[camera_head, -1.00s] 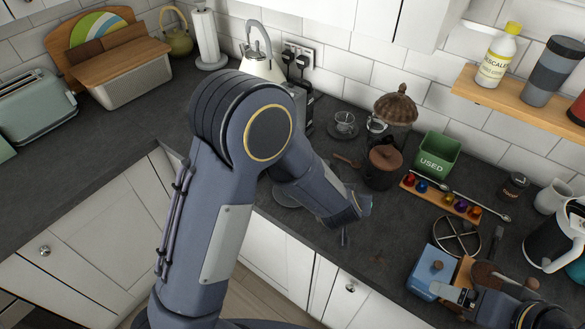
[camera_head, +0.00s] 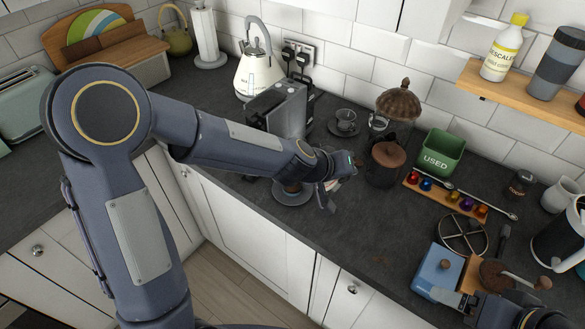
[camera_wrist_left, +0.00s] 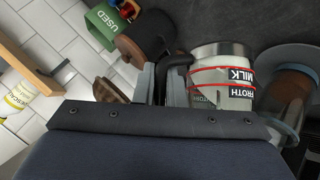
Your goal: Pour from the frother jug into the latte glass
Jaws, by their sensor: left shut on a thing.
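My left gripper (camera_head: 340,172) is shut on the black handle of the frother jug. In the left wrist view the jug (camera_wrist_left: 222,92) is pale with a metal rim, red bands and MILK and FROTH lettering; how far it tilts is unclear. In the head view the jug is mostly hidden at the gripper. The latte glass (camera_wrist_left: 288,88), with brown contents, stands close beside the jug. In the head view the glass (camera_head: 291,187) is on a round grey saucer (camera_head: 287,199), left of the gripper and partly covered by my arm. My right gripper (camera_head: 452,298) is low at the right; its fingers are unclear.
A coffee machine (camera_head: 280,108) stands behind the glass. A brown-lidded jar (camera_head: 386,172), green USED bin (camera_head: 441,153) and capsule tray (camera_head: 440,197) are right of the left gripper. A blue box (camera_head: 437,270) is near my right gripper.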

